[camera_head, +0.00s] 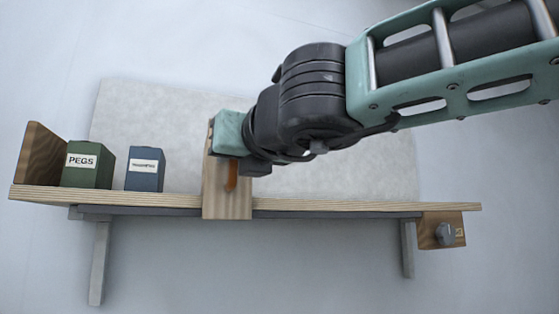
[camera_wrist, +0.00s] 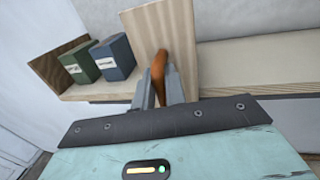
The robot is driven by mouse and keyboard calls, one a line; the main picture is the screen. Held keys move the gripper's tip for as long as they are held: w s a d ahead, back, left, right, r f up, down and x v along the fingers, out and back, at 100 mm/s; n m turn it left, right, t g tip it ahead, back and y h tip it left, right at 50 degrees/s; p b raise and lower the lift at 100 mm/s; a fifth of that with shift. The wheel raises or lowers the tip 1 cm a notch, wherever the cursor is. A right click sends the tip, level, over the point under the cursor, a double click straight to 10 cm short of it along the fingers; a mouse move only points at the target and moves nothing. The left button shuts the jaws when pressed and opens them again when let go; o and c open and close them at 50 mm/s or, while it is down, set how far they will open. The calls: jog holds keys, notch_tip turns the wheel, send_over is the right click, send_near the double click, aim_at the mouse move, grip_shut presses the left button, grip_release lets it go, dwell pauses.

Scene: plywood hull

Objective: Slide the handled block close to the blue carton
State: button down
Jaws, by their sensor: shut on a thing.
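The handled block is a pale wooden board (camera_head: 227,204) standing upright on the shelf, with an orange-brown handle (camera_head: 232,177) on its face. My gripper (camera_wrist: 160,88) is shut on the handle (camera_wrist: 159,66) in the wrist view. In the head view my gripper (camera_head: 232,160) hides the upper part of the block. The blue carton (camera_head: 145,169) stands on the shelf to the left of the block, with a clear gap between them. The carton also shows in the wrist view (camera_wrist: 115,58), left of the block (camera_wrist: 182,30).
A green carton labelled PEGS (camera_head: 88,165) stands left of the blue carton, beside a wooden end panel (camera_head: 42,153). The shelf (camera_head: 330,205) is bare to the right of the block. A wooden piece with a grey knob (camera_head: 445,234) hangs under its right end.

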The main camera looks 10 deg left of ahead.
jog(key=s+a, duration=0.2)
jog(key=a, duration=0.1)
jog(key=s+a, duration=0.1)
jog(key=shift+s+a+r, duration=0.2)
jog(key=shift+a+r, duration=0.2)
jog(key=c, duration=1.5)
grip_release()
jog(key=shift+c, duration=0.2)
jog(key=shift+f, duration=0.25)
jog(key=b+v, duration=0.4)
jog(key=v, duration=1.3)
jog(key=shift+b, duration=0.3)
jog(key=shift+d+r, duration=0.1)
jog(key=shift+d, duration=0.05)
